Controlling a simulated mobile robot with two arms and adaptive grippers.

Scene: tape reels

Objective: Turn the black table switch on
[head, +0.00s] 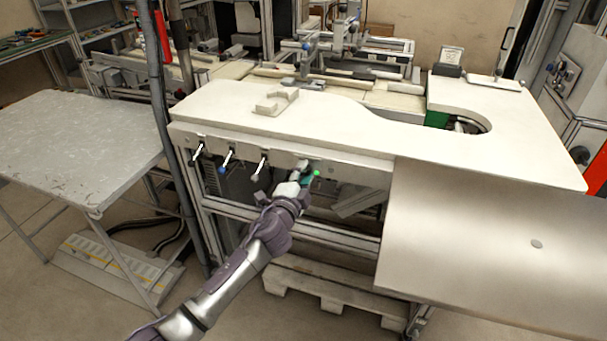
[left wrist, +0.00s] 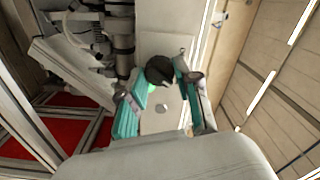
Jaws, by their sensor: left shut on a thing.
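The black table switch (left wrist: 160,70) shows as a round dark knob in the left wrist view, between the teal fingers of my left gripper (left wrist: 163,88). The gripper is shut on it. In the head view my left gripper (head: 306,178) is at the front panel under the white table's edge and hides the switch. My right gripper is in neither view.
Several levers, such as the blue-tipped one (head: 226,161), hang from the panel left of my gripper. The white table (head: 350,133) overhangs it. A metal plate (head: 480,240) stands at the right, and a grey table (head: 70,140) at the left.

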